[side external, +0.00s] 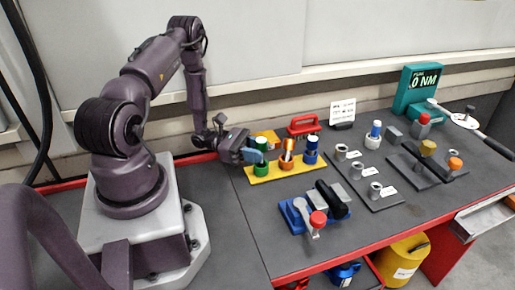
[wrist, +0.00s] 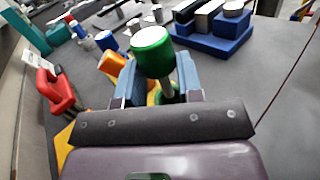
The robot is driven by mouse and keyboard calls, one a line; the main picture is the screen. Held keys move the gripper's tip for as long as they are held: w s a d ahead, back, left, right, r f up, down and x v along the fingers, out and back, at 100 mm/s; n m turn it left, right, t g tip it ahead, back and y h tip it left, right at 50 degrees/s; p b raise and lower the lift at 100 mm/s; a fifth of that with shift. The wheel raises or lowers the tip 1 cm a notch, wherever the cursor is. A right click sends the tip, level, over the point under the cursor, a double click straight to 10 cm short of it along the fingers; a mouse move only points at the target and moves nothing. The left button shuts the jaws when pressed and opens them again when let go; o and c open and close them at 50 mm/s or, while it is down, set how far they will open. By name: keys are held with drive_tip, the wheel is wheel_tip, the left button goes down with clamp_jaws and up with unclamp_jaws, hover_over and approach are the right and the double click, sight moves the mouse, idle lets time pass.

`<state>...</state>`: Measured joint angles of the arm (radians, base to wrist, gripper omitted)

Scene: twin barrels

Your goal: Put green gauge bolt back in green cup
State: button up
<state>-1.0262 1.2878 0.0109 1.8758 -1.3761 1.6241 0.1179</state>
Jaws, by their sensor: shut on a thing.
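The green gauge bolt (wrist: 152,52) has a green cylindrical head and a silver shank (wrist: 167,88). My gripper (side external: 250,156) is shut on it, with blue fingers on both sides below the head in the wrist view. In the side view the bolt's green head (side external: 261,143) is directly above the green cup (side external: 261,169), which stands at the left end of the yellow rack (side external: 273,175). The bolt looks nearly upright. Its lower end is hidden, so I cannot tell whether it is inside the cup.
The orange cup (side external: 286,162) and blue cup (side external: 311,157) stand right of the green one, each with a bolt. A blue tool block (side external: 296,220) is in front. A red handle (side external: 302,124) lies behind. A grey plate with metal cups (side external: 375,190) is to the right.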

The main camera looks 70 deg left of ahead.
drive_tip(key=shift+f, duration=0.95)
drive_tip(key=o, duration=1.1)
drive_tip(key=shift+f, duration=0.1)
drive_tip(key=shift+o, duration=0.2)
drive_tip(key=shift+s+a, duration=0.3)
drive_tip(key=v, duration=0.2)
drive_tip(key=shift+s+a, duration=0.2)
wheel_tip(320, 180, up, 7)
drive_tip(key=shift+d, duration=0.15)
drive_tip(key=shift+w, duration=0.1)
